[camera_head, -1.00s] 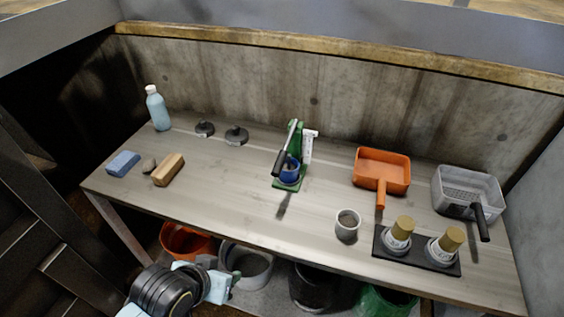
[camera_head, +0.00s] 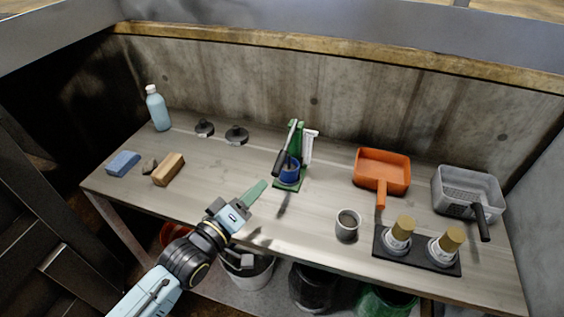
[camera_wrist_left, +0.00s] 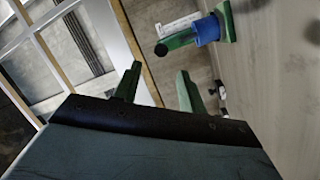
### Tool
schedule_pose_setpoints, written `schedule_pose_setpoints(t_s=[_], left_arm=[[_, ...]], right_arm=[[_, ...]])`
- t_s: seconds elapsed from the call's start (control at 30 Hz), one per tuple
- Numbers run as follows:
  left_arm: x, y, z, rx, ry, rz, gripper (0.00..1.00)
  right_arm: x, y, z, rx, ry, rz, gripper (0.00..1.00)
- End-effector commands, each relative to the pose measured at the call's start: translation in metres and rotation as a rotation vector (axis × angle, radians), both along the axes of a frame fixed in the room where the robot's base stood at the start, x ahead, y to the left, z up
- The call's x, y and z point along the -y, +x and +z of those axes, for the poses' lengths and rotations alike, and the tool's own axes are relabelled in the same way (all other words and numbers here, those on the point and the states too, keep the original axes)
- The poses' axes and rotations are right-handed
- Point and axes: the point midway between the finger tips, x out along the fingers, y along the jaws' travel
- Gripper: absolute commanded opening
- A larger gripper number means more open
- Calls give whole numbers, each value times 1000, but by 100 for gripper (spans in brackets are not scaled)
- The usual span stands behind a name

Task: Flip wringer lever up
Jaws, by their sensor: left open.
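The wringer is a green stand (camera_head: 297,140) with a blue cup (camera_head: 290,170) on a green base, in the middle of the table. Its lever (camera_head: 285,150), a metal bar with a dark grip, slants down to the left in front of the stand. In the left wrist view the blue cup (camera_wrist_left: 207,30) and green stand (camera_wrist_left: 228,22) show at the top, beyond the fingers. My left gripper (camera_head: 255,193) is over the table's front part, left of and nearer than the wringer, apart from it. Its green fingers also show in the left wrist view (camera_wrist_left: 158,85), spread and empty. My right gripper is not in view.
An orange pan (camera_head: 362,163), a grey strainer (camera_head: 449,180), a grey cup (camera_head: 347,232) and a black tray (camera_head: 418,258) with two brushes stand right. Buckets stand below the table.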

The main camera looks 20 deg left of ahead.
Motion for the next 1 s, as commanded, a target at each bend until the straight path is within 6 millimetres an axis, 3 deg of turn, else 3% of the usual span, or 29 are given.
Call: schedule_pose_setpoints(t_s=[0.3, 0.53, 0.73, 1.0], left_arm=[[20, 61, 1, 4, 2, 0, 41], [31, 96, 0, 1, 3, 0, 41], [36, 110, 0, -1, 2, 0, 41], [36, 112, 0, -1, 2, 0, 41]], right_arm=[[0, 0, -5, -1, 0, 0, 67], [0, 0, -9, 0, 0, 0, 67], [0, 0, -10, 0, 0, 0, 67], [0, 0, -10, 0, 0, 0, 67]])
